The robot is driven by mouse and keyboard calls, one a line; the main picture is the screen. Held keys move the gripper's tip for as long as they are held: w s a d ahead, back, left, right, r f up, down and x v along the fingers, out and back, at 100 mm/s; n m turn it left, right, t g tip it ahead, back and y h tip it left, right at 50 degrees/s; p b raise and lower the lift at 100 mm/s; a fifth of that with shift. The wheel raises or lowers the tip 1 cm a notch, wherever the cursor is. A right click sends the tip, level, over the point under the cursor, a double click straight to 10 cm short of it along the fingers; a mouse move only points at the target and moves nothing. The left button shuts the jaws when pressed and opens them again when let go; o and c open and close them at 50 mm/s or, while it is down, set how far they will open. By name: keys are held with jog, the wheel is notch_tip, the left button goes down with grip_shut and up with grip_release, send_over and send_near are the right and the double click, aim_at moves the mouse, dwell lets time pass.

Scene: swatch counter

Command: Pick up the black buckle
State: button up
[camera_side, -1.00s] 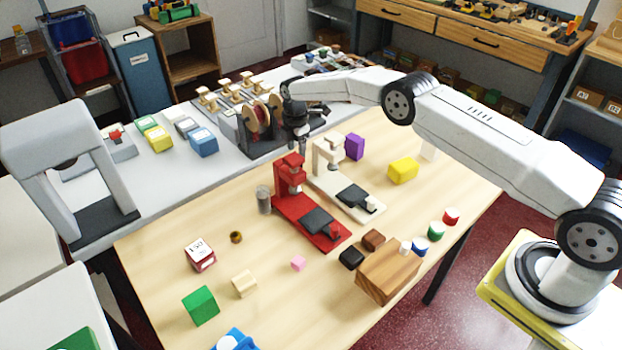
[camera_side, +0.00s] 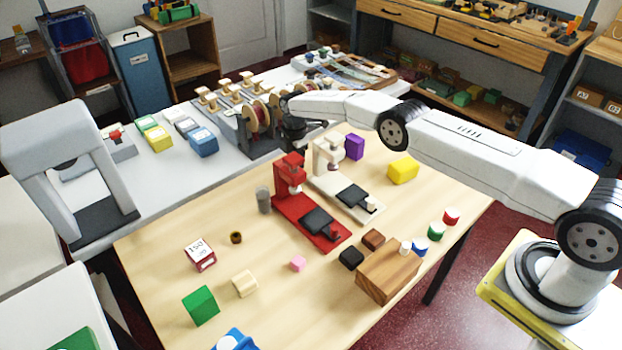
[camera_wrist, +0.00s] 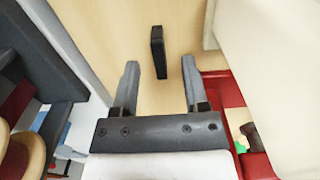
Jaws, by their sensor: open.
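A slim black piece, which looks like the black buckle (camera_wrist: 157,48), stands out on the pale wooden table in the wrist view. It lies ahead of my gripper (camera_wrist: 160,66), roughly in line with the gap between the two fingers and apart from them. The fingers are spread with nothing between them. In the side view my gripper (camera_side: 296,138) hangs over the back edge of the table, behind the red press. The buckle cannot be made out in the side view; the gripper and presses may hide it.
A red press (camera_side: 288,178) and a cream press (camera_side: 328,158) stand close beside my gripper. Spools (camera_side: 258,115) stand on the grey counter behind it. A purple block (camera_side: 354,147), a yellow block (camera_side: 403,171) and a grey cylinder (camera_side: 263,200) are nearby.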

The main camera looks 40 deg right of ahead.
jog(key=shift+f, duration=1.15)
grip_shut()
